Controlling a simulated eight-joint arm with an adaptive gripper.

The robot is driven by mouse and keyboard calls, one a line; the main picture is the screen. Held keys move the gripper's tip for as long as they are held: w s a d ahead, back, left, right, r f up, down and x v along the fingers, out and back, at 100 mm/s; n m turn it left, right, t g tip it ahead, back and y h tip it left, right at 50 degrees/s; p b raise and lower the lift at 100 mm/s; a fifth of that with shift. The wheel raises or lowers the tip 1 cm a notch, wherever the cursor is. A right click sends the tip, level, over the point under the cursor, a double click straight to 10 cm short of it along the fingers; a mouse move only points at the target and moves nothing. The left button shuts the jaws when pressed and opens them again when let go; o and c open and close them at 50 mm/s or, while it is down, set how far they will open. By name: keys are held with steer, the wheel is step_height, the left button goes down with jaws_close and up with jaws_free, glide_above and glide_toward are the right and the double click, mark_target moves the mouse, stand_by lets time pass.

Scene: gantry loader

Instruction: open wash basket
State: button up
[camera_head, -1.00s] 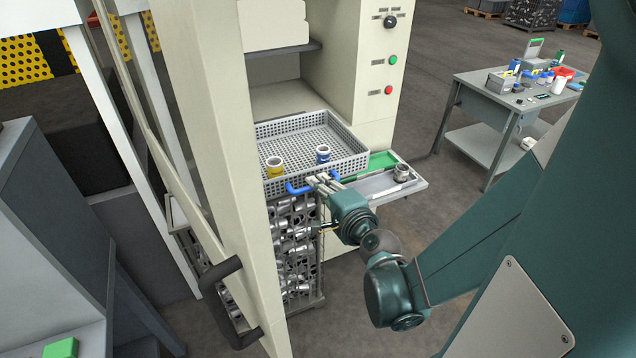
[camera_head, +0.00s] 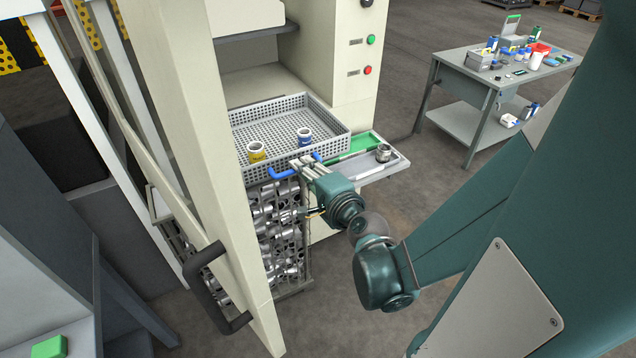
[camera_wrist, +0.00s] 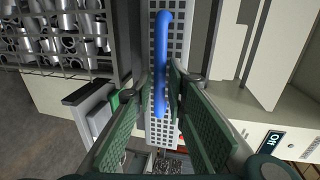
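The wash basket (camera_head: 340,141) is a grey perforated tray with a blue handle (camera_head: 285,173) on its front side. It sits at the mouth of the cream machine, above a rack of metal parts. A yellow-banded cup (camera_head: 256,152) and a blue-banded cup (camera_head: 304,138) show in it near the front. My gripper (camera_head: 305,164) is at the handle. In the wrist view, the blue handle (camera_wrist: 163,50) runs between the close-set fingertips of my gripper (camera_wrist: 161,88), which looks shut on it. The exact contact is partly hidden.
An open cream door with a dark handle (camera_head: 209,290) stands left of the basket. A side tray (camera_head: 392,166) with a metal part is just right of it. The rack of metal parts (camera_head: 275,225) is below. A cluttered grey table (camera_head: 455,75) stands at the right back.

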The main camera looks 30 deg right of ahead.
steer(key=v, duration=1)
steer(key=shift+s, duration=0.25)
stand_by(0.8)
steer(key=shift+s, duration=0.1)
stand_by(0.4)
steer(key=a+f+n+g+y, duration=0.2)
steer(key=a+n+g, duration=0.2)
steer(key=a+n, duration=0.5)
steer(key=s+r+n+g+h, duration=0.2)
steer(key=s+n, duration=0.4)
steer(key=n, duration=0.3)
steer(key=d+r+g, duration=0.1)
steer(key=g, duration=0.1)
steer(key=shift+r+g, duration=0.3)
steer(key=shift+r, duration=0.1)
